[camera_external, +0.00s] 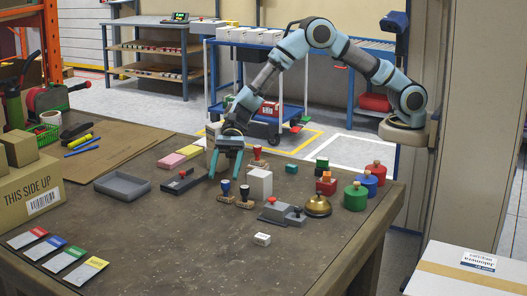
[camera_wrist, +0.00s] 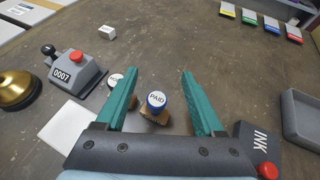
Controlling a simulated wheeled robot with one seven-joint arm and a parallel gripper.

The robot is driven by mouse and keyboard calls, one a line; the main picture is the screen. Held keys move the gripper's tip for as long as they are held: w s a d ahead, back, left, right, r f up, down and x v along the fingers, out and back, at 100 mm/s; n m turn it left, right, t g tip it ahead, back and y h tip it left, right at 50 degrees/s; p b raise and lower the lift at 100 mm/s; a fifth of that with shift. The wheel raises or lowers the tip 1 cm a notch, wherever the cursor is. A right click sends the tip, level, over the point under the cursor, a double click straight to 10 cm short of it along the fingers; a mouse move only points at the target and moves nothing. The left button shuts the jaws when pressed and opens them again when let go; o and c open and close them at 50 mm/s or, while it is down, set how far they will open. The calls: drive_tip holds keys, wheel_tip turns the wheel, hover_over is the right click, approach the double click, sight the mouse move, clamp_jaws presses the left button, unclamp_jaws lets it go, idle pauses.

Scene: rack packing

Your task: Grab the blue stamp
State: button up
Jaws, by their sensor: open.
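In the external view the blue stamp (camera_external: 225,188) stands upright on the table. My open gripper (camera_external: 224,177) points down over it, with nothing seen held. A second stamp (camera_external: 245,196) with a dark handle stands just right of it. In the wrist view this second stamp (camera_wrist: 115,80) is partly hidden by the left finger.
An ink pad (camera_external: 182,182) and grey tray (camera_external: 122,186) lie left. A red-handled stamp (camera_external: 257,155) stands behind. The front table middle is mostly clear.

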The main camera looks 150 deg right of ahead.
sight(224, 188)
drive_tip(key=shift+f, duration=0.5)
drive_tip(key=f, duration=0.1)
drive_tip(key=f+p, duration=0.1)
drive_tip(key=f, duration=0.1)
drive_tip(key=shift+w+a+f, duration=0.15)
drive_tip(key=shift+w+f, duration=0.05)
drive_tip(key=shift+f, duration=0.05)
drive_tip(key=shift+x, duration=1.25)
drive_tip(key=shift+c, duration=0.2)
clamp_jaws()
